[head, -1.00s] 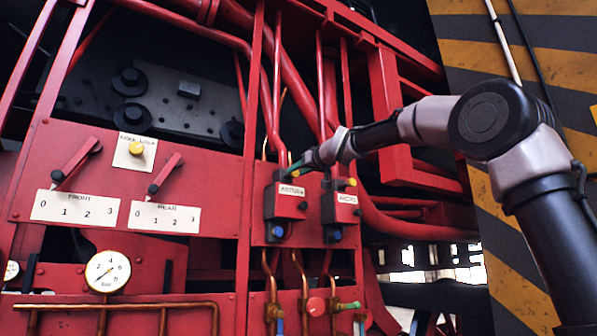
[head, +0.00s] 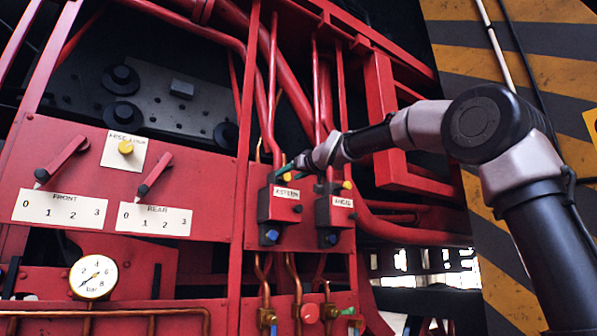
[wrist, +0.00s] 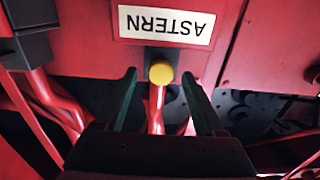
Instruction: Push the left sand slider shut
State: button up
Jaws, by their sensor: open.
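The left red box (head: 278,208) on the panel has a yellow knob (head: 287,177) on top, a blue knob (head: 271,236) below and a white label that reads ASTERN in the wrist view (wrist: 166,26). No label legibly reads sand. My gripper (head: 284,171) is at the top of this box. In the wrist view my gripper (wrist: 159,74) is open, its two dark green-edged fingers on either side of the yellow knob (wrist: 161,72), with gaps to both. I cannot tell the depth between fingertips and knob.
A similar right box (head: 334,211), labelled AHEAD, hangs close beside it. Red pipes (head: 268,90) run above. Front and rear levers (head: 62,160) and a pressure gauge (head: 93,277) are at left. Copper pipes and valves (head: 268,318) lie below.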

jog(key=v, duration=1)
jog(key=shift+s, duration=0.1)
jog(key=s+d+f+m+g+h, duration=0.2)
jog(key=s+d+f, duration=0.5)
jog(key=f, duration=0.6)
jog(key=s+d+f+m+g+h, duration=0.3)
jog(key=s+d+f+m, duration=0.2)
jog(key=f, duration=0.9)
jog(key=s+d+f+m+g+h, duration=0.3)
jog(key=s+d+f+m, duration=0.1)
jog(key=s+d+f, duration=0.6)
jog(key=s+f, duration=0.3)
jog(key=shift+s+d+f, duration=0.3)
jog(key=shift+f, duration=0.1)
